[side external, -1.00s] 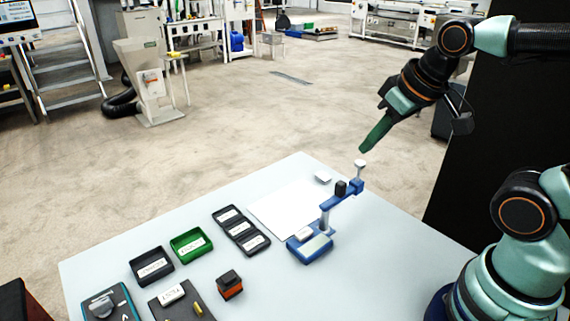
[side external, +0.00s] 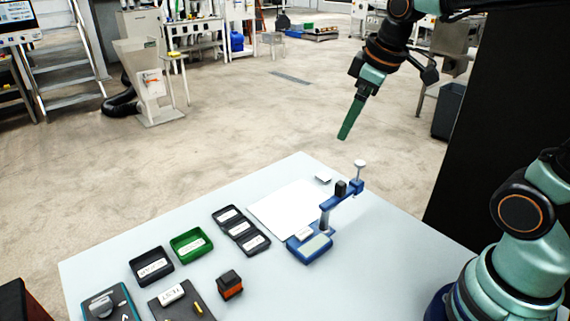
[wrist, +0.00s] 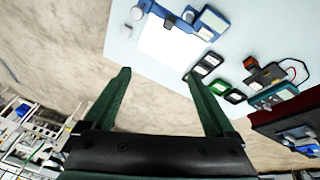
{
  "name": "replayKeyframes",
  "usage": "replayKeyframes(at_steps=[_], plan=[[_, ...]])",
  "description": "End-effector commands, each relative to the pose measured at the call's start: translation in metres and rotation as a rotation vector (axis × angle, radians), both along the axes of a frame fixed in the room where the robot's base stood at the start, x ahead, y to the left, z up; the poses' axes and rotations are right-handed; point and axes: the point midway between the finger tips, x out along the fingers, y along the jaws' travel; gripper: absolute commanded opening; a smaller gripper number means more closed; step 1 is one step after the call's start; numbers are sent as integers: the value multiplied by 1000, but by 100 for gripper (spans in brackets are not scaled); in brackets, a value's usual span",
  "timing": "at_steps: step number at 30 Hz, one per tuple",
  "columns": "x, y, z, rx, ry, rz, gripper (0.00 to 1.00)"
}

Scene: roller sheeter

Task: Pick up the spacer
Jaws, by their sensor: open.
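My gripper (side external: 349,119) hangs in the air beyond the table's far edge, pointing down and well above the table height. In the wrist view its two green fingers (wrist: 157,76) stand wide apart with nothing between them. I cannot tell for sure which thing is the spacer. A small pale piece (side external: 323,177) lies near the far corner of the table, beside a white sheet (side external: 278,207). A small yellow piece (side external: 197,308) lies on a dark tray at the front. My gripper touches neither.
A blue stand (side external: 309,249) with a raised arm and white knob (side external: 360,163) rises right of the sheet. A green tray (side external: 191,246), black trays (side external: 152,266) and an orange-black block (side external: 230,286) stand left and front. The table's right part is bare.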

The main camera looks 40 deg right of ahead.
Motion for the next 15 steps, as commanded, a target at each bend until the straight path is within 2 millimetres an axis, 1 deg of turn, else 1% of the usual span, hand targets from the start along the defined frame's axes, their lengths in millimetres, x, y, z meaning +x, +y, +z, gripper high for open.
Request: replayKeyframes(at_steps=[1, 3, 8, 11, 15], plan=[[13, -6, -3, -22, 30, 55, 90], [29, -14, -6, -55, 64, 144, 90], [66, -34, -21, -115, 139, 353, 90], [88, -48, -36, -141, 185, 486, 90], [115, -69, -63, -167, 243, 676, 90]])
